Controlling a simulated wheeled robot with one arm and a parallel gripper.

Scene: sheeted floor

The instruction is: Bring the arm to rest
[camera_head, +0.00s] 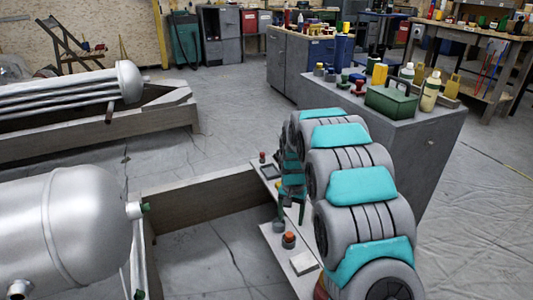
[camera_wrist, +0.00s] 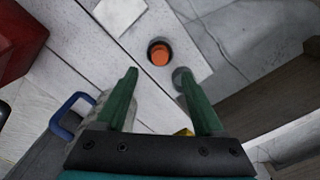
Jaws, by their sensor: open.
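My arm, grey with teal bands, reaches forward from the lower right of the head view. My gripper (camera_head: 292,212) is low over a narrow light ledge (camera_head: 270,240). In the wrist view its two green fingers (camera_wrist: 157,74) are spread apart, with nothing held between them. An orange-topped round piece (camera_wrist: 160,54) sits on the ledge just beyond the fingertips; it also shows in the head view (camera_head: 289,239). A small grey round piece lies close to the right fingertip, partly hidden by it.
A pale square block (camera_head: 303,262) lies on the ledge. A large metal tank (camera_head: 75,230) fills the lower left. A grey cabinet (camera_head: 400,150) with a green box (camera_head: 391,103) and bottles stands right of my arm. Open floor (camera_head: 205,145) lies behind the ledge.

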